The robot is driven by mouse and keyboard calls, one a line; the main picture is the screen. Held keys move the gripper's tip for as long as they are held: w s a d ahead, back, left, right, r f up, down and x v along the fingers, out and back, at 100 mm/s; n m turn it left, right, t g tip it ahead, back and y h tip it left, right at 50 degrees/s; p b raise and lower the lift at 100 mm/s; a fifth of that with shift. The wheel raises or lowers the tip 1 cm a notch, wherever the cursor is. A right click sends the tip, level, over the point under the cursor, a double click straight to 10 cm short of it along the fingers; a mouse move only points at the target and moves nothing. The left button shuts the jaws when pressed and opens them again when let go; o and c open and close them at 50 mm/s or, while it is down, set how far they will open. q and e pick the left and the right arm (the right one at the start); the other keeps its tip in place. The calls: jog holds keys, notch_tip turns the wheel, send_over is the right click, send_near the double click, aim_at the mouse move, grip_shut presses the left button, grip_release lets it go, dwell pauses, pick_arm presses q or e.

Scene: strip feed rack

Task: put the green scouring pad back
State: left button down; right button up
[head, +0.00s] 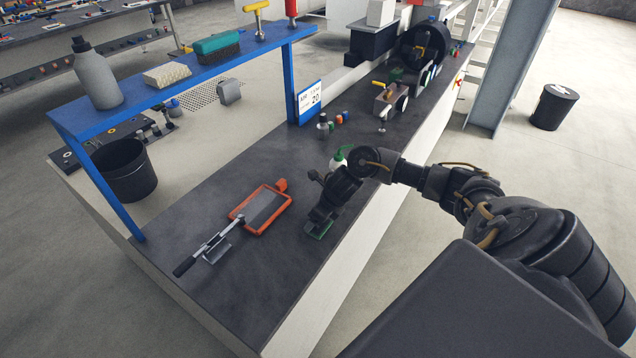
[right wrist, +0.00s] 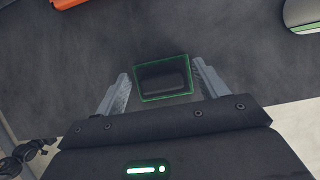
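The green scouring pad (head: 319,229) lies on the dark bench top near its front edge, under my right gripper, which partly hides it in the head view. In the right wrist view the pad (right wrist: 163,80) shows as a dark block with a green border, between my fingertips. My right gripper (right wrist: 163,85) has its fingers spread on either side of the pad, with narrow gaps seeming to show beside it. The blue rack (head: 190,82) carries a grey bottle (head: 96,78), a cream sponge (head: 167,74), a teal brush (head: 217,47) and a yellow-handled tool (head: 257,18). My left gripper is not in view.
An orange-framed tray (head: 247,221) and a black-handled scraper (head: 207,248) lie left of my right gripper. A green-and-white bottle (head: 338,160) stands behind it. A sign (head: 310,100) stands at the rack's right leg. The bench between rack and tray is mostly clear.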

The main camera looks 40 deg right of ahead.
jog(key=shift+r, duration=0.1)
jog(key=shift+r, duration=0.2)
jog(key=v, duration=1.1)
jog(key=shift+s+r, duration=0.2)
jog(key=shift+r, duration=0.15)
